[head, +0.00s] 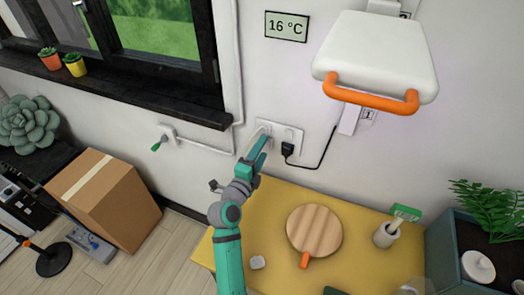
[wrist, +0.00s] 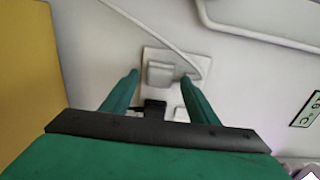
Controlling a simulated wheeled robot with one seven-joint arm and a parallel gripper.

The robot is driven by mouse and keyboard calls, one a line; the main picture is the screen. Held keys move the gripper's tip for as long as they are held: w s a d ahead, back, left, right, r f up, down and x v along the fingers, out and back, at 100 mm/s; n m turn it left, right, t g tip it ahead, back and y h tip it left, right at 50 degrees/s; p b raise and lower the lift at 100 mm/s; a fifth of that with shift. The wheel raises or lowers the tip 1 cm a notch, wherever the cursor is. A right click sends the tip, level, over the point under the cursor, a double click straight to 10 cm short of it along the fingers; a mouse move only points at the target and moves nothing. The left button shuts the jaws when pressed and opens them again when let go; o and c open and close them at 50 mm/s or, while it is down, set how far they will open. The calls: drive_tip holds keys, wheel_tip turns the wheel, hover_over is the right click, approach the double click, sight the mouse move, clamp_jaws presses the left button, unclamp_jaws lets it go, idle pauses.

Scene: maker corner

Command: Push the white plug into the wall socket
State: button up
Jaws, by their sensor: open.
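The wall socket plate (head: 298,147) is white and sits on the wall above the yellow table. In the wrist view, the plate (wrist: 152,52) lies beyond my fingers. A white block that looks like the white plug (wrist: 160,73) shows at the plate, with a thin white cord passing close by. I cannot tell how deep it sits. My gripper (head: 265,141) is in front of the plate's left part and hides some of it. In the wrist view my gripper (wrist: 159,79) is open, its fingertips on either side of the white block. Contact cannot be told.
A black plug (head: 287,149) with a black cord sits at the plate's right side. The yellow table (head: 350,212) below holds a round wooden board (head: 314,231). A white fold-out unit with an orange handle (head: 372,92) hangs at upper right. The window sill (head: 150,105) juts out at left.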

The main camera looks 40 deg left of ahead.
drive_tip(key=v, duration=1)
drive_tip(key=shift+s+d, duration=0.1)
drive_tip(key=s+d+n+t+h, duration=0.2)
drive_tip(key=s+d, duration=0.1)
drive_tip(key=d, duration=1)
drive_tip(key=s+d+n+t+h, duration=0.2)
drive_tip(key=s+d, duration=0.1)
drive_tip(key=d, duration=1)
drive_tip(key=s+d+f+n+g, duration=0.2)
drive_tip(key=s+d+f+n, duration=0.1)
drive_tip(key=s, duration=0.4)
drive_tip(key=s+d+f+n+g, duration=0.2)
drive_tip(key=s+d+f+n, duration=0.1)
drive_tip(key=s, duration=0.4)
drive_tip(key=s+d+f+n+g, duration=0.2)
drive_tip(key=s+d+f+n, duration=0.1)
drive_tip(key=s, duration=0.4)
drive_tip(key=shift+s+f+n, duration=0.35)
drive_tip(key=shift+f+n, duration=0.45)
drive_tip(key=shift+n, duration=0.4)
drive_tip(key=shift+d, duration=0.15)
drive_tip(key=shift+s, duration=0.15)
